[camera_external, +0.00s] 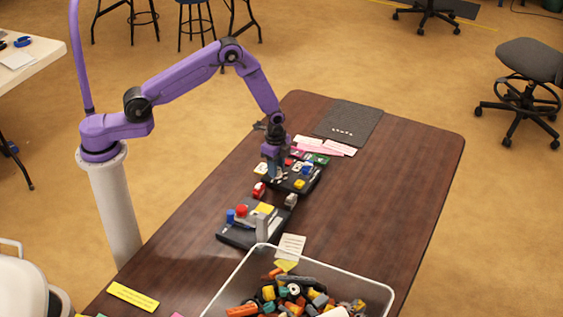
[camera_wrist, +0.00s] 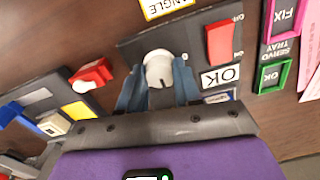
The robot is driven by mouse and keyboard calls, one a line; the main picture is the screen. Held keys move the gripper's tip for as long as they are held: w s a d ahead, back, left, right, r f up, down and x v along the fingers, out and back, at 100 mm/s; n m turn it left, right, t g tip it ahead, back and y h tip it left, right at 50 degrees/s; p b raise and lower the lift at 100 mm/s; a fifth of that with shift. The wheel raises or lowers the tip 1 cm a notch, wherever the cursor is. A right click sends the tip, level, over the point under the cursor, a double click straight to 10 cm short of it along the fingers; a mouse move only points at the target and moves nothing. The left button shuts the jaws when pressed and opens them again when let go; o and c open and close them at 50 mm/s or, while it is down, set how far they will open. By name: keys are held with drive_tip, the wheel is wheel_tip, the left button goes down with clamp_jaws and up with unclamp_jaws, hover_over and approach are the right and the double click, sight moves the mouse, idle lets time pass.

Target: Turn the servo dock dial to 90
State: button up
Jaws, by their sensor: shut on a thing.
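The servo dock is a dark panel (camera_external: 316,181) on the wooden table, and its face also fills the middle of the wrist view (camera_wrist: 138,44). A round white dial (camera_wrist: 158,69) sits on it. My gripper (camera_external: 276,177) reaches down over the left side of the panel. In the wrist view the two blue-grey fingers of my gripper (camera_wrist: 157,82) stand on either side of the dial and are shut on it. The dial's pointer and scale numbers cannot be read. In the external view the dial is hidden by my gripper.
An ANGLE label (camera_wrist: 166,7) lies above. A red switch piece (camera_wrist: 92,73) is at the left. A second panel (camera_external: 231,237) and a bin of parts (camera_external: 232,279) stand nearer the front.

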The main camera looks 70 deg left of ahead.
drive_tip(key=o, duration=1)
drive_tip(key=shift+o, duration=0.2)
wheel_tip(320, 180, up, 18)
drive_tip(key=shift+f, duration=0.25)
drive_tip(key=shift+s, duration=0.15)
